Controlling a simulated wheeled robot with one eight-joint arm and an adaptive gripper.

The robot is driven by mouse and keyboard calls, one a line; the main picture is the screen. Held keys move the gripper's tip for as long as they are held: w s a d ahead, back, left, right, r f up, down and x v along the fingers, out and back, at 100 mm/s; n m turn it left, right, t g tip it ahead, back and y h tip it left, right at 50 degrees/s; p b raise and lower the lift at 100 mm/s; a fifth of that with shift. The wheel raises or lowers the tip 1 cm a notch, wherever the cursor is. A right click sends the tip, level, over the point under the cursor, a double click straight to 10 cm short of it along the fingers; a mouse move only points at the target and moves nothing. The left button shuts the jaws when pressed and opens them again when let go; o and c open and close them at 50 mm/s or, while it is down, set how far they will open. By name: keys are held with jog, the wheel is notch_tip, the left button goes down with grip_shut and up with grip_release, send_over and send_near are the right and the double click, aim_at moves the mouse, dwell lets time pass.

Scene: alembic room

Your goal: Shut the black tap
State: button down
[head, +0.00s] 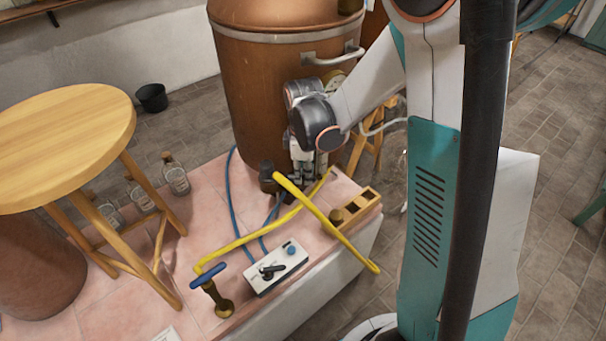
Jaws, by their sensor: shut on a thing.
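A black fitting, which looks like the black tap (267,178), stands at the foot of the copper vessel (268,95), low on its front side. My gripper (302,184) points down just right of the black fitting, close to the pink tiled top. Its fingers are shut on a small dark part there, seemingly the tap's handle. The fingers hide most of that part, so I cannot tell how far the tap is turned.
A white box (277,268) with a black lever, a blue-handled brass valve (215,290) and a wooden rack (352,208) stand nearby. A round wooden stool (60,140) and glass bottles (175,178) are left.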

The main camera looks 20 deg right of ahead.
jog(key=shift+w+d+n, duration=0.1)
jog(key=shift+w+n, duration=0.1)
jog(key=shift+n, duration=1)
jog(key=c, duration=1.6)
grip_release()
jog(key=shift+o, duration=0.2)
